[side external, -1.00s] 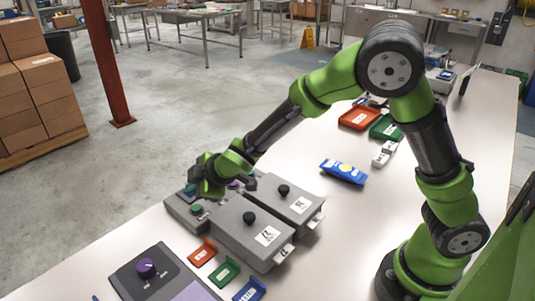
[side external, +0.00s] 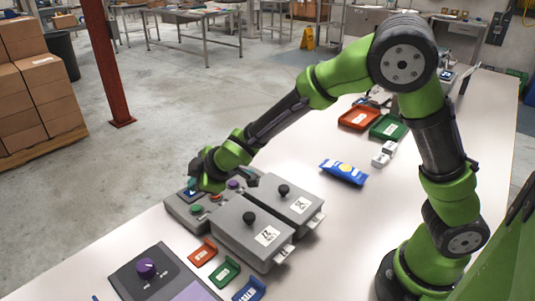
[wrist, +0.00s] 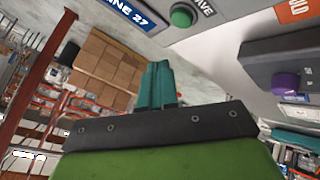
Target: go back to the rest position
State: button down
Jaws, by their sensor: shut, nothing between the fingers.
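My gripper (side external: 194,182) is at the far-left end of the table, just above a grey control box (side external: 184,212) with a green button (side external: 197,210). In the wrist view its teal fingers (wrist: 158,84) are pressed together with nothing between them. The wrist view also shows the box's green button (wrist: 182,17) and a blue label reading "LINE 27" at the top, beyond the fingertips. The side view does not show the fingertips clearly, as the hand partly hides them.
Two grey lidded boxes with black knobs (side external: 249,217) (side external: 284,189) stand right beside the control box.

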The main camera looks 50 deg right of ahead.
jog(key=shift+s+d+f+m+g, duration=0.15)
jog(key=shift+s+f+m+g, duration=0.2)
jog(key=shift+s, duration=0.25)
jog(key=shift+s+d+f+m+g, duration=0.15)
jog(key=shift+s+f+m+g, duration=0.15)
jog(key=shift+s, duration=0.3)
jog(key=s+d+m, duration=0.1)
jog(key=s+r+m+g, duration=0.1)
jog(key=s, duration=0.1)
jog(key=s+d+r+m, duration=0.1)
jog(key=s, duration=0.1)
jog(key=shift+s+d+r+m+g, duration=0.1)
jog(key=shift+s+d+m+g, duration=0.05)
jog(key=shift+d+m+g, duration=0.15)
jog(key=s+d+r+m, duration=0.4)
jog(key=s+r+m, duration=0.1)
jog(key=s, duration=0.4)
jog(key=s+d+r+m+t, duration=0.1)
jog(key=s+d+r+m, duration=0.3)
jog(key=s+r, duration=0.4)
jog(key=shift+s+d+r+m, duration=0.15)
jog(key=shift+s+d+m, duration=0.2)
jog(key=shift+s+d, duration=0.4)
jog(key=shift+t, duration=0.25)
